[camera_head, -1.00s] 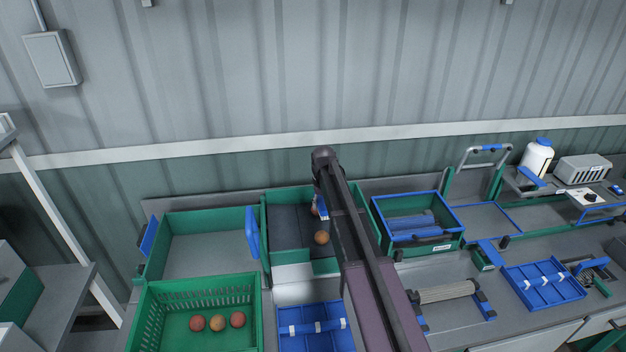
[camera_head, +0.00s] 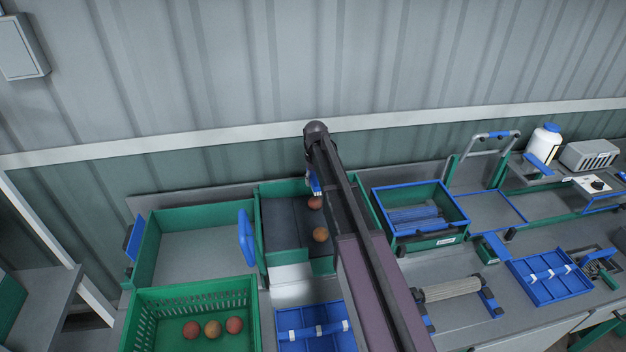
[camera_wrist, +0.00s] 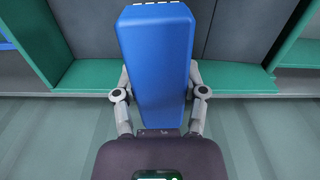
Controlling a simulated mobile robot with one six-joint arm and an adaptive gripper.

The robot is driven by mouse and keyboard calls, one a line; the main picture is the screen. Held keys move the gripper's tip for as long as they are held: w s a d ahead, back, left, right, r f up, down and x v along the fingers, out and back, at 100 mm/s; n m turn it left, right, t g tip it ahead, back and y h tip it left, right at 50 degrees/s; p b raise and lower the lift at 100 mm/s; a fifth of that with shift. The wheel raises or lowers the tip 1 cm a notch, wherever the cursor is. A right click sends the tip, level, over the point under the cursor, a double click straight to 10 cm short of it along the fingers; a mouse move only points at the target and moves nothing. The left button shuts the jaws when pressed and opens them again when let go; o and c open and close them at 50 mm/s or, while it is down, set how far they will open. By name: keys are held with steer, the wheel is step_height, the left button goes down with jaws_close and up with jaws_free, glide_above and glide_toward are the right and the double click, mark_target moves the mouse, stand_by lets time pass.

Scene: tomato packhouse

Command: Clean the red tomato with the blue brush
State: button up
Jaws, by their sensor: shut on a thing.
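My gripper (camera_wrist: 160,100) is shut on the blue brush (camera_wrist: 156,55), whose long blue body fills the middle of the wrist view. In the head view a small part of the blue brush (camera_head: 313,183) shows beside my arm, over the dark belt (camera_head: 281,222) between green walls. A red tomato (camera_head: 315,203) lies on this belt just below the brush, partly hidden by my arm. I cannot tell if brush and tomato touch. A second, orange tomato (camera_head: 320,235) lies nearer on the same belt.
A green crate (camera_head: 141,310) with several tomatoes stands front left, beside a blue divided tray (camera_head: 313,333). An empty green-walled bin (camera_head: 190,258) is behind the crate. A blue-rimmed green box (camera_head: 455,231) and a roller (camera_head: 452,290) stand right of my arm.

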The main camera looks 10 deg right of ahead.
mark_target(315, 198)
steer(key=shift+f, duration=0.2)
steer(key=shift+f+b, duration=2.45)
steer(key=shift+b, duration=0.2)
steer(key=shift+f+b, duration=0.35)
steer(key=shift+f, duration=0.05)
steer(key=shift+w, duration=0.25)
steer(key=shift+w, duration=0.7)
steer(key=shift+w+a+r, duration=0.1)
steer(key=shift+w, duration=0.05)
steer(key=shift+c, duration=0.4)
steer(key=shift+w, duration=0.1)
steer(key=shift+s, duration=0.2)
